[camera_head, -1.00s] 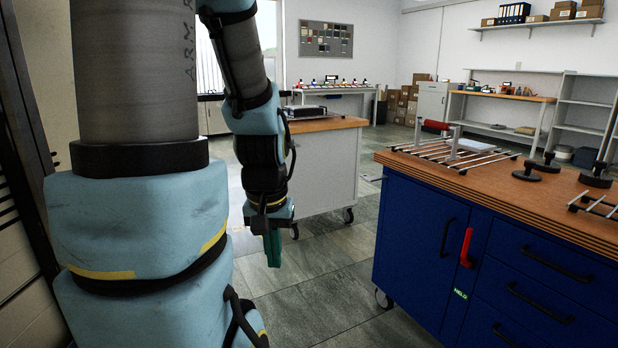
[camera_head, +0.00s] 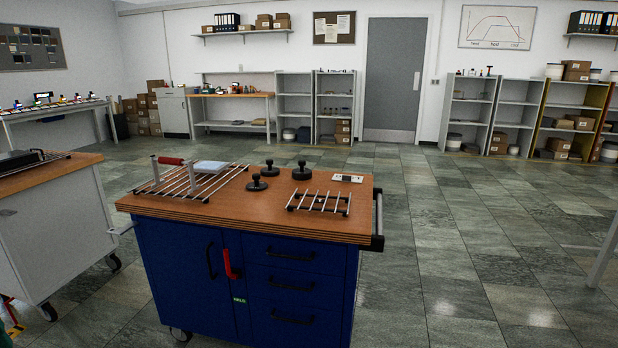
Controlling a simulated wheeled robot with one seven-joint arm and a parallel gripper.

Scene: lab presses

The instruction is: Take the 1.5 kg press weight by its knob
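Three black round press weights with knobs stand on the wooden top of the blue cabinet (camera_head: 340,222). A small one (camera_head: 257,185) is nearest, another small one (camera_head: 270,170) is just behind it, and a larger one (camera_head: 302,173) stands to their right. No mass markings are readable, so I cannot tell which is 1.5 kg. All stand upright and apart from any gripper. My gripper is not clearly in view; a dark green patch at the lower left corner is too cut off to identify.
A metal rod rack with a red handle (camera_head: 171,161) stands left of the weights. A smaller rod rack (camera_head: 320,202) is in front right, with a small white-topped item (camera_head: 347,178) behind it. A grey cart (camera_head: 60,230) stands left. Floor is open to the right.

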